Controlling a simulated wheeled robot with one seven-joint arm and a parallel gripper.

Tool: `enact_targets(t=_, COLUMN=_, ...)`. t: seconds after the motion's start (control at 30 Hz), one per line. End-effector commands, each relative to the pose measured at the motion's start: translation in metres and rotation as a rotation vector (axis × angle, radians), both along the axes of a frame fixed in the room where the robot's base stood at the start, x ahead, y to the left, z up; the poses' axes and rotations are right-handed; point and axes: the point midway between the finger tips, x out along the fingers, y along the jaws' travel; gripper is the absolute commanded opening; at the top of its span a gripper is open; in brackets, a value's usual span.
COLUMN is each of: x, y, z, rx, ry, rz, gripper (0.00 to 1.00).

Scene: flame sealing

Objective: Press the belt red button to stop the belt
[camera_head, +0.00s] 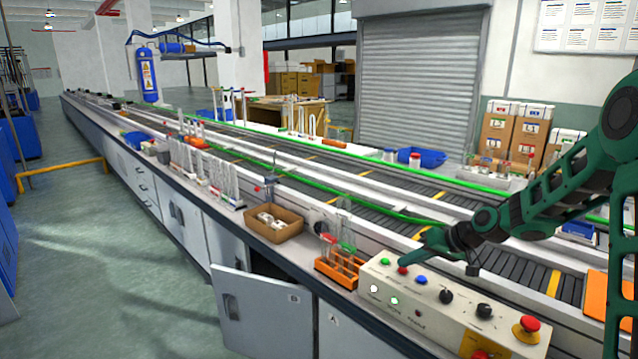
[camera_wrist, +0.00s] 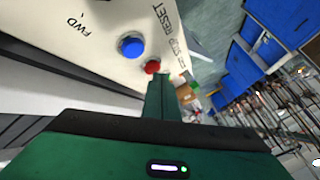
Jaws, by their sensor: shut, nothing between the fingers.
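The beige control panel (camera_head: 440,309) stands on the bench at the lower right. Its small red button (camera_head: 402,270) sits between a green button (camera_head: 385,261) and a blue button (camera_head: 421,280). In the wrist view the red button (camera_wrist: 152,67) is close to my fingertips, beside the blue button (camera_wrist: 131,46). My green gripper (camera_head: 407,257) is shut and empty, angled down just over the red button; it also shows in the wrist view (camera_wrist: 163,80). I cannot tell whether the fingertips touch the button.
A larger red mushroom button (camera_head: 526,328) and black knobs (camera_head: 484,311) are further right on the panel. An orange tube rack (camera_head: 338,268) stands close left of the panel, with a cardboard box (camera_head: 273,222) beyond. The conveyor belt (camera_head: 380,205) runs behind.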

Motion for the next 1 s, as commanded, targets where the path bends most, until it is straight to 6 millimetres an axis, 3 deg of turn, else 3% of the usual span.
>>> enact_targets(t=0.53, x=0.000, y=0.000, z=-0.003, rx=0.000, ry=0.000, rz=0.000, gripper=0.00)
enact_targets(t=1.0, x=0.000, y=0.000, z=0.015, rx=0.000, ry=0.000, rz=0.000, gripper=0.00)
